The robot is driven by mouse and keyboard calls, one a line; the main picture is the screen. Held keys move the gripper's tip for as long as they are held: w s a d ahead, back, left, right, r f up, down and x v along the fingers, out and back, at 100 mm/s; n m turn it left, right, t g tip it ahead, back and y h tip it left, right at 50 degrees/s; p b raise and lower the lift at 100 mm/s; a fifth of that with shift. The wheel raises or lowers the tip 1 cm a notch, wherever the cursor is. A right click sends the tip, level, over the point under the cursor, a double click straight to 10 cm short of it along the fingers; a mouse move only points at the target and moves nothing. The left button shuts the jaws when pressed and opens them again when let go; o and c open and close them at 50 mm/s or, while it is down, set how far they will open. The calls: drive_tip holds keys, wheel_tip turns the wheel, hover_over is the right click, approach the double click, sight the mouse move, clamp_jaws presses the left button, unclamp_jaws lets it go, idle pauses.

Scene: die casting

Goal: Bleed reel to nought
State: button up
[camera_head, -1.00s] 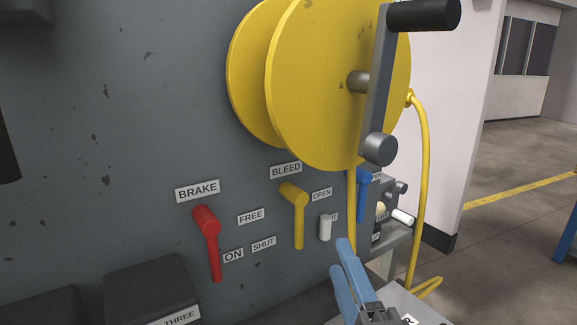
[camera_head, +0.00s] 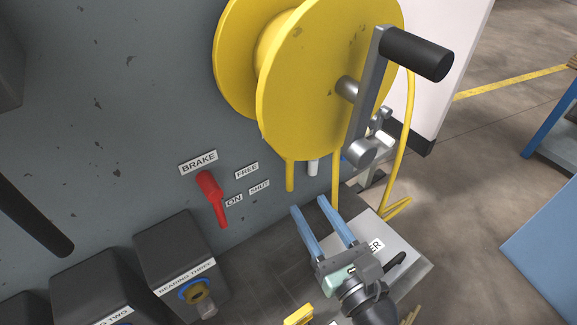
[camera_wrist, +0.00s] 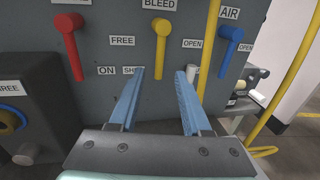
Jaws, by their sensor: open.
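The yellow bleed lever (camera_wrist: 161,45) hangs down from the panel under the BLEED label (camera_wrist: 160,4) in the wrist view. In the head view only its lower end (camera_head: 290,176) shows below the yellow reel (camera_head: 320,90). The OPEN label (camera_wrist: 192,43) is to its right and the SHUT label (camera_wrist: 131,70) is at its lower left, partly behind a finger. My gripper (camera_wrist: 161,75) is open and empty, facing the panel. In the wrist view the lever's lower end appears between the blue fingertips; contact cannot be told. My gripper (camera_head: 310,205) is below the reel.
A red brake lever (camera_wrist: 70,45) points down at the left. A blue air lever (camera_wrist: 230,45) points down at the right. The reel's crank handle (camera_head: 418,54) juts out above my gripper. A yellow hose (camera_head: 404,140) hangs at the right. Dark boxes (camera_head: 175,250) stand at lower left.

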sight(291, 177)
drive_tip(key=x, duration=0.9)
drive_tip(key=shift+w+a, duration=0.15)
drive_tip(key=shift+w, duration=0.15)
drive_tip(key=shift+c, duration=0.3)
clamp_jaws()
drive_tip(key=shift+f, duration=0.1)
idle(0.5)
